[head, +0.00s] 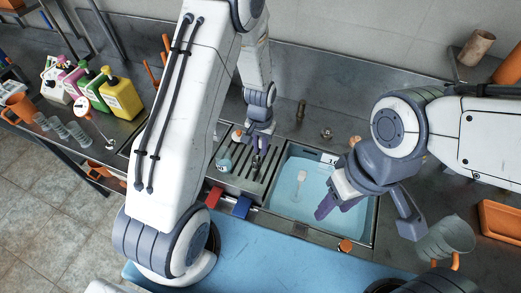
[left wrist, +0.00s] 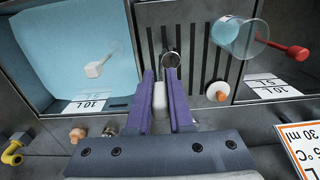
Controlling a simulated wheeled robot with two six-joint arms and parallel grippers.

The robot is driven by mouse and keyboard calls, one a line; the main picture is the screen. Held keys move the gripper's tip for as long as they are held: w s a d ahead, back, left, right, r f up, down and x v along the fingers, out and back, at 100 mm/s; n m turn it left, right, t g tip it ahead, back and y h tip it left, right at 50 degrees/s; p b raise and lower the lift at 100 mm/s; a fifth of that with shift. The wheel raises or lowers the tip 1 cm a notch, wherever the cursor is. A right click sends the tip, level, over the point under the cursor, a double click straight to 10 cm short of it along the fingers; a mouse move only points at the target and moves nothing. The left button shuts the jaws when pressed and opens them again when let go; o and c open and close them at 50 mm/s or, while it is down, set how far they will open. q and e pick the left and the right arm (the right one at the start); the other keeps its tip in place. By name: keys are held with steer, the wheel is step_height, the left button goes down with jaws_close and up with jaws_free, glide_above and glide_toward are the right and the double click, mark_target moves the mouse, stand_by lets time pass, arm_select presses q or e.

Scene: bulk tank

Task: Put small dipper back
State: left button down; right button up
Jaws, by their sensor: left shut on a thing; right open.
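My left gripper (head: 260,145) is over the slotted drain rack, left of the water tank. In the left wrist view its purple fingers (left wrist: 160,98) are shut on a pale grey handle (left wrist: 159,97). A small round metal cup (left wrist: 171,60) shows just beyond the fingertips, over the slots; it looks like the small dipper, partly hidden by the fingers. I cannot tell whether it touches the rack (left wrist: 195,50). My right gripper (head: 367,213) is open and empty over the right side of the tank.
The tank (head: 340,222) holds blue water with a white object (head: 300,178) in it. A clear jug (head: 446,237) is at right. Several bottles (head: 121,97) stand at left.

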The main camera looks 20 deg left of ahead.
arm_select(q)
step_height(320, 180, down, 3)
steer(key=shift+p, duration=0.5)
steer(key=shift+f, duration=0.15)
steer(key=c, duration=0.8)
jaws_free()
